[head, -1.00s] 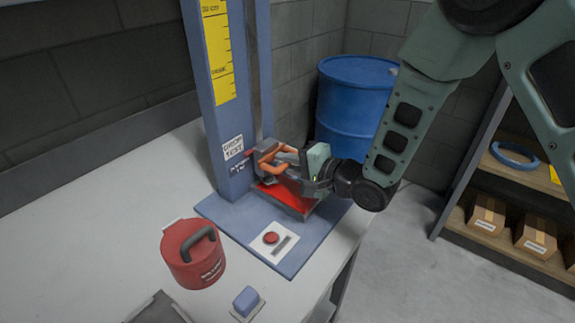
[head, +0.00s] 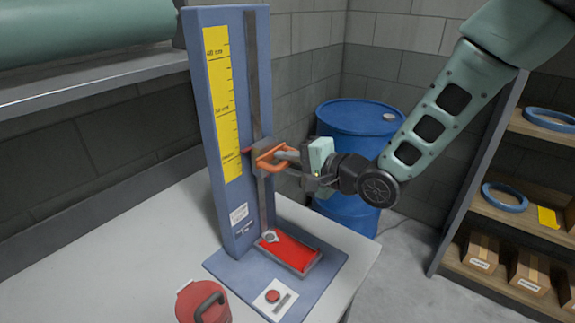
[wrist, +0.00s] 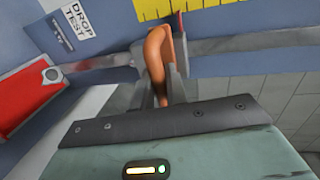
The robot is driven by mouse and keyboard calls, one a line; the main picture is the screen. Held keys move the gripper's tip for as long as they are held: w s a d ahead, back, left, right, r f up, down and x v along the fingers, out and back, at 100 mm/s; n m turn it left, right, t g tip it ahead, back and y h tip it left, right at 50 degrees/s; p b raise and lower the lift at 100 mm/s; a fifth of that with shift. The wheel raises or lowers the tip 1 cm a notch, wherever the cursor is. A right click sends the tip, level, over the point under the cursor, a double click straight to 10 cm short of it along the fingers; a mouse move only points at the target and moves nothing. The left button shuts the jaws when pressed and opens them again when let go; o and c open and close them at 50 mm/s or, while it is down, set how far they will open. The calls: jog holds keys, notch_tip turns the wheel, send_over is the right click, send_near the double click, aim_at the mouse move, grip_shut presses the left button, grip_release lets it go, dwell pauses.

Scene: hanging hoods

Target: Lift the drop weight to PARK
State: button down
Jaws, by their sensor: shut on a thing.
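The drop weight is a dark carriage on the vertical rail of a blue column (head: 228,205), with an orange handle (head: 272,157) sticking out to the right. My gripper (head: 287,155) is shut on this handle and holds the weight well above the red tray (head: 287,250) at the column's foot. In the wrist view the orange handle (wrist: 156,50) stands between the fingers. A yellow scale (head: 222,105) runs up the column. A red pointer beside the carriage is near the scale's lowest printed mark. The small lettering there is too blurred to read.
A blue drum (head: 350,125) stands behind the gripper, and shelves (head: 500,215) are at right. The rail above the carriage is clear.

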jog(key=shift+r, duration=0.15)
jog(key=c, duration=1.5)
grip_release()
jog(key=b+v, duration=1.1)
jog(key=v, duration=0.6)
jog(key=shift+d, duration=0.25)
jog(key=shift+s, duration=0.1)
